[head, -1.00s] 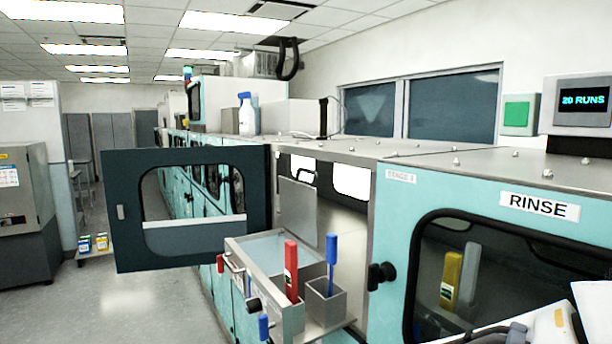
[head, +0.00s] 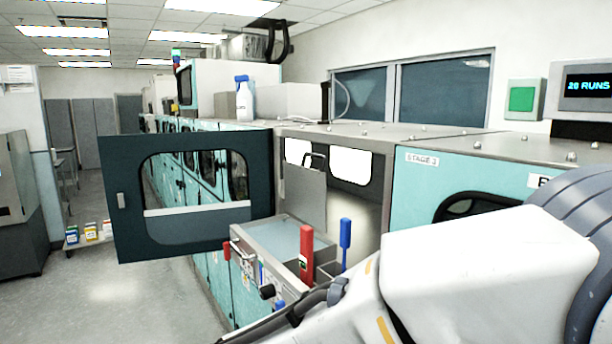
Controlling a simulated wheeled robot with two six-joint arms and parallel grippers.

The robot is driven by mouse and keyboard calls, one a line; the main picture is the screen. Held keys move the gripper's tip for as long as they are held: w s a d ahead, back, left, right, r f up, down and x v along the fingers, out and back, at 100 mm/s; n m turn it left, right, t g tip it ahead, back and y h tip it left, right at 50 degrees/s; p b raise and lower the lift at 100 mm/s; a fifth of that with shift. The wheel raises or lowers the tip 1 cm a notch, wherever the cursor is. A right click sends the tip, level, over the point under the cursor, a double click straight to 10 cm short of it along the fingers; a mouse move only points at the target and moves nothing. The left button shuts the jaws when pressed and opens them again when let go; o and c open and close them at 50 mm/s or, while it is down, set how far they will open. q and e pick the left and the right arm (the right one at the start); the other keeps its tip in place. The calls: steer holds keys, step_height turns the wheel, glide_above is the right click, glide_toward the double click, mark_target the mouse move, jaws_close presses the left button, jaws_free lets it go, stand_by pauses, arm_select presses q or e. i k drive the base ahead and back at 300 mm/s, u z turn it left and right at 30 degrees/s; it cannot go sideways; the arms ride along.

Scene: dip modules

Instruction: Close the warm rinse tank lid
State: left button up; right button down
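The warm rinse tank appears to be the open steel tank (head: 265,233) with pale liquid, standing out of the open machine bay. A flat grey panel with a black handle on top, which looks like its lid (head: 304,194), stands upright behind the tank, so the tank is uncovered. My white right arm crosses the lower right and hides part of the bay front. No fingertips of my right gripper can be made out. My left gripper is not in view.
A dark windowed door (head: 125,221) stands swung open to the left of the tank. A red-handled tool (head: 307,250) and a blue-handled tool (head: 345,238) stand upright at the tank's right. A white bottle (head: 244,102) stands on the machine top.

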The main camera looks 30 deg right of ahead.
mark_target(305, 187)
steer(key=i, duration=0.15)
steer(key=z, duration=0.95)
